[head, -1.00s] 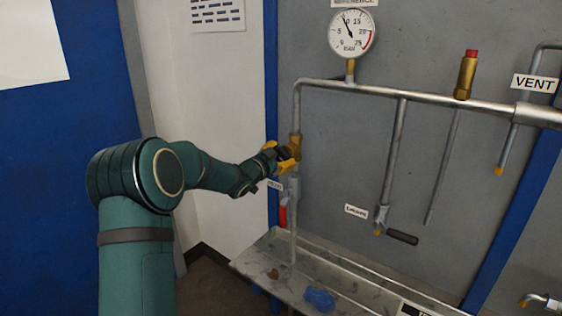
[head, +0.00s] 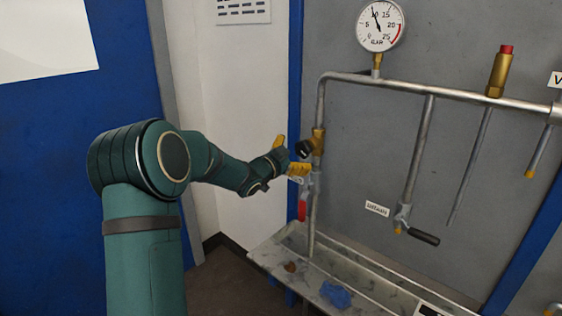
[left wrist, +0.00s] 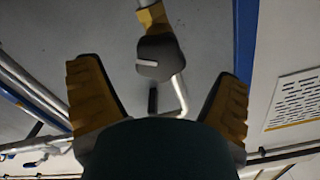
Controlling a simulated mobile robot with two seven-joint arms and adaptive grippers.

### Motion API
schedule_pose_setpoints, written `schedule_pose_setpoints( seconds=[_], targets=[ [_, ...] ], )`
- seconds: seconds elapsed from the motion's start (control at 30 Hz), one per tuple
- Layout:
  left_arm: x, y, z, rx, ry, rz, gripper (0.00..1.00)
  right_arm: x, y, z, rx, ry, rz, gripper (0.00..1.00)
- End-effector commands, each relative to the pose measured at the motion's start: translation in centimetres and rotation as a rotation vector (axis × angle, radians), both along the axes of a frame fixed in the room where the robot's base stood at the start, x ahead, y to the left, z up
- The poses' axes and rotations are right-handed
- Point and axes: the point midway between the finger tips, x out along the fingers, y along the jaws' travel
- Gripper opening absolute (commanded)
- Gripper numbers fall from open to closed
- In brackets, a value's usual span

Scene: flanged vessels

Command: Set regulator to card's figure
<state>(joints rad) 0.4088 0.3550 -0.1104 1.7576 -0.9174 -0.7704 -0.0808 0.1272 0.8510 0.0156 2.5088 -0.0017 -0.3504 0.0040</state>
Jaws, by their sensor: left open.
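The regulator is a brass body (head: 319,140) on the left pipe, with a black knob (head: 304,149) facing left. In the left wrist view the knob (left wrist: 160,57) shows a pale pointer line and sits between and beyond the fingertips. My left gripper (head: 289,155) is open, its yellow fingers apart and empty, just left of the knob. A round gauge (head: 380,25) above has its needle near 10 on a scale up to 25. A printed sheet (head: 243,10) hangs on the white wall; its text is too small to read. My right gripper is out of view.
A red-handled valve (head: 302,211) hangs below the regulator. A black-handled valve (head: 423,236) and a red-capped brass fitting (head: 501,70) are to the right. A metal trough (head: 270,254) below holds a blue cloth (head: 336,295).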

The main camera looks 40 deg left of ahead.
Motion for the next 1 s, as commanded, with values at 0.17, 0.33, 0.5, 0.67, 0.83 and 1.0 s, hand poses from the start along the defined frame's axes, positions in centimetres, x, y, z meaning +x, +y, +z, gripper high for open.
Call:
schedule_pose_setpoints(
  seconds=[0.17,0.33,0.5,0.67,0.83,1.0],
  targets=[
    [-3.8,0.3,0.0,0.000,0.000,0.001,0.91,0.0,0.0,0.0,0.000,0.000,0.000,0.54],
    [-6.4,0.5,0.0,0.000,0.000,0.001,0.91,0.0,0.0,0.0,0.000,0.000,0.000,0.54],
    [-7.7,0.6,0.0,0.000,0.001,0.000,0.91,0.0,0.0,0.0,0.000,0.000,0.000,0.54],
    [-7.9,0.6,0.0,0.000,0.000,-0.001,0.91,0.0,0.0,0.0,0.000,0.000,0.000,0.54],
    [-7.9,0.6,0.0,0.000,0.000,-0.001,0.91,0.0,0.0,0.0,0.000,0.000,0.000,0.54],
    [-7.9,0.6,0.0,0.000,0.000,-0.001,0.91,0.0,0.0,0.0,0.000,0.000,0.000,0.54]
  ],
)
